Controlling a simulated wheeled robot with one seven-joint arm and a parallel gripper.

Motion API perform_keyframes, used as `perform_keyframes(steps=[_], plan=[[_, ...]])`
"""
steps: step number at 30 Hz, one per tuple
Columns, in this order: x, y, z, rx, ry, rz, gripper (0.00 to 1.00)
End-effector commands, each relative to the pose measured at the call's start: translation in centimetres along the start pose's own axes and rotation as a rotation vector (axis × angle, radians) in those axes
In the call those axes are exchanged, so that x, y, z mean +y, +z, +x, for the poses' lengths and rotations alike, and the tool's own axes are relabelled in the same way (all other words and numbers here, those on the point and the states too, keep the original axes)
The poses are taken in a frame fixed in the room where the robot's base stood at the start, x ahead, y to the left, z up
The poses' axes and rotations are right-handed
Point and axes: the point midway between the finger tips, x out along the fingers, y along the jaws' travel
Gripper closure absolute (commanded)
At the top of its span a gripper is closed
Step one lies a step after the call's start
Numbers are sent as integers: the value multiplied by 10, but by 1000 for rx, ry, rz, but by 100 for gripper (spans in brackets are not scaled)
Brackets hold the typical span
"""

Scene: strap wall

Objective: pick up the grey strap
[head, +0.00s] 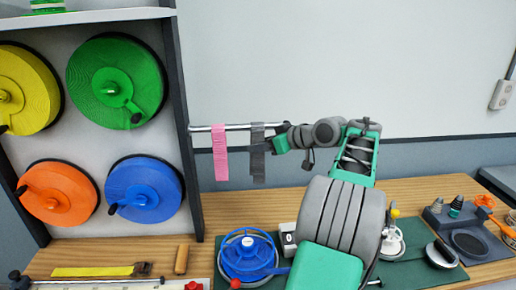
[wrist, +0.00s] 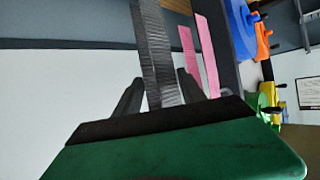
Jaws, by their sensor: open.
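The grey strap (head: 258,160) hangs over a thin metal rod (head: 240,127) that sticks out from the shelf's side. My gripper (head: 277,136) is at the strap's right edge in the head view, near the rod. In the wrist view the grey strap (wrist: 155,45) runs between the two dark fingers of my gripper (wrist: 160,88). The fingers are open, with a gap on each side of the strap. The head view does not show clearly where the fingertips end.
A pink strap (head: 220,155) hangs on the same rod to the left, close by. It also shows in the wrist view (wrist: 207,55). Several coloured reels, one green (head: 145,70), fill the shelf. The wooden bench (head: 210,225) below holds a blue reel (head: 247,257) and tools.

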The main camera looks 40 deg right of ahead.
Motion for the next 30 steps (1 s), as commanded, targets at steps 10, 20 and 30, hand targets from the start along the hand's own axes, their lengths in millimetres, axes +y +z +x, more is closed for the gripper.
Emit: perform_keyframes(steps=[10, 20, 30], plan=[[0, 0, 0, 0, 0, 0, 67], [0, 0, 0, 0, 0, 0, 81], [0, -1, -1, 0, 0, 0, 97]])
